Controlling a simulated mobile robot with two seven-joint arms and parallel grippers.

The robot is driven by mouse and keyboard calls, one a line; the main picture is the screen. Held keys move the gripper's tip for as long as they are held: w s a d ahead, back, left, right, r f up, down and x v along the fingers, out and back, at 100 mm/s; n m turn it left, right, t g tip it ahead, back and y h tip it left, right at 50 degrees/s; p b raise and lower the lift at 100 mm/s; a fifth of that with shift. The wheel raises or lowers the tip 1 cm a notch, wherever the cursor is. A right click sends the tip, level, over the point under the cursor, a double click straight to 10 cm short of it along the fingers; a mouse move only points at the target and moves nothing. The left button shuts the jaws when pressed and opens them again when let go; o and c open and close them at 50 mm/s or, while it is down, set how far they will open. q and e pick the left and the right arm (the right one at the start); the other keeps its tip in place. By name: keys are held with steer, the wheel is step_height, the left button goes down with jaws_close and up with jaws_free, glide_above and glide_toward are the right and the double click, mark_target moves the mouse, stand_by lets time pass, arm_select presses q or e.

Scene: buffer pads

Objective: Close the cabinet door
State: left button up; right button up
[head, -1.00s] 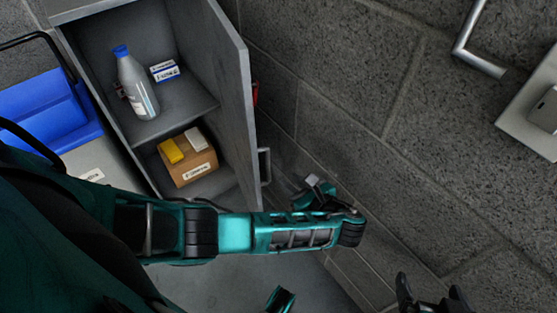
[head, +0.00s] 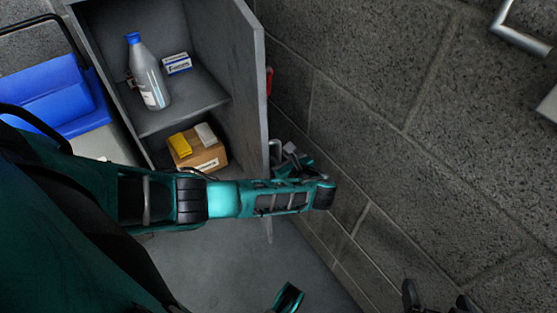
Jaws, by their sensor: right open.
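The grey cabinet (head: 142,125) stands at the upper left in the head view, with its interior exposed. Its grey door (head: 250,85) stands open on the right side, seen at a steep angle. My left arm reaches across in front of the door's lower part. My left gripper (head: 292,158) is on the outer side of the door, close beside the handle; its jaws are too small and dark to read. My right gripper (head: 437,299) is open and empty at the bottom right edge, far from the door.
A bottle (head: 148,78) and a small white-blue box (head: 177,63) stand on the cabinet's shelf. A cardboard box (head: 200,158) sits in the lower compartment. A blue container (head: 60,95) is at the left. A block wall (head: 390,120) lies right of the door.

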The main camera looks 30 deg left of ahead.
arm_select(q)
steer(key=shift+c, duration=0.3)
jaws_close()
steer(key=shift+s, duration=0.1)
